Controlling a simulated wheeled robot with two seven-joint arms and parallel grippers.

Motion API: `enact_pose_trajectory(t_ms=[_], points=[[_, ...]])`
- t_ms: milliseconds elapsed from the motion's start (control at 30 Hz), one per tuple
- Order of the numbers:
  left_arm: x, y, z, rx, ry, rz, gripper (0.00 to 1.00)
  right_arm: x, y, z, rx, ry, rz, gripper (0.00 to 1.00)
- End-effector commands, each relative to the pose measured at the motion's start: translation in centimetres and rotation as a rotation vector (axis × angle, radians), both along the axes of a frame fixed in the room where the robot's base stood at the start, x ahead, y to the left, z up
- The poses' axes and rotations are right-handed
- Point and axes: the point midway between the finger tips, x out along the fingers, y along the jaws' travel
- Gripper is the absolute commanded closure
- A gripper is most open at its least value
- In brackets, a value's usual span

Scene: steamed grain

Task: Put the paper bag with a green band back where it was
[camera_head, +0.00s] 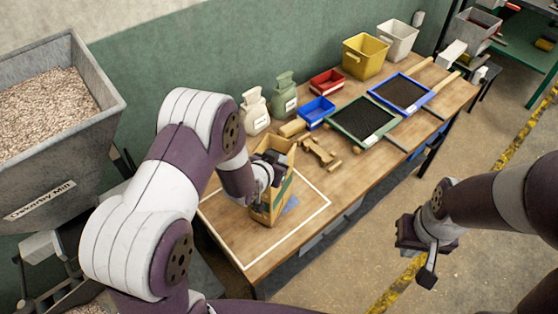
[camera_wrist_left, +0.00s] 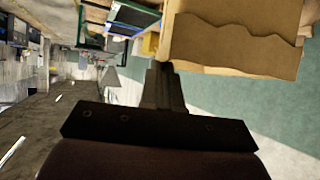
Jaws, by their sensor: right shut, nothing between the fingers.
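The paper bag with a green band (camera_head: 284,198) stands upright and open-topped inside the white outline (camera_head: 315,213) on the wooden table. The left wrist view shows brown paper (camera_wrist_left: 235,42) at upper right, close to the dark fingers (camera_wrist_left: 165,85). Whether the fingers are closed on the bag's wall is hidden. My right gripper (camera_head: 424,262) is shut and empty, over the floor right of the table.
Two sacks (camera_head: 283,95) stand behind the bag. A blue bin (camera_head: 316,111), a red bin (camera_head: 327,83), wooden pieces (camera_head: 318,151) and framed sieves (camera_head: 362,121) lie to the right. A grain hopper (camera_head: 60,150) stands left. The outline's front part is bare.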

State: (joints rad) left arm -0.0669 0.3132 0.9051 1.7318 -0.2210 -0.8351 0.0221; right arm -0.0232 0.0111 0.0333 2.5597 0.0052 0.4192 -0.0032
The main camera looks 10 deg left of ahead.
Motion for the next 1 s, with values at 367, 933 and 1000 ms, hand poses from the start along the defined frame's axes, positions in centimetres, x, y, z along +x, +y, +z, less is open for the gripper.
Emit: enact_pose_trajectory(t_ms=[367,933,1000], points=[[0.0,0.0,-0.8,0.0,-0.001,0.0,1.0,0.0,0.0,-0.8,0.0,0.0,0.0,1.0],[-1.6,0.5,0.2,0.0,-0.002,0.002,0.68,0.0,0.0,-1.5,0.0,0.0,0.0,1.0],[-3.0,0.8,1.0,0.0,-0.004,0.002,0.68,0.0,0.0,-2.0,0.0,0.0,0.0,1.0]])
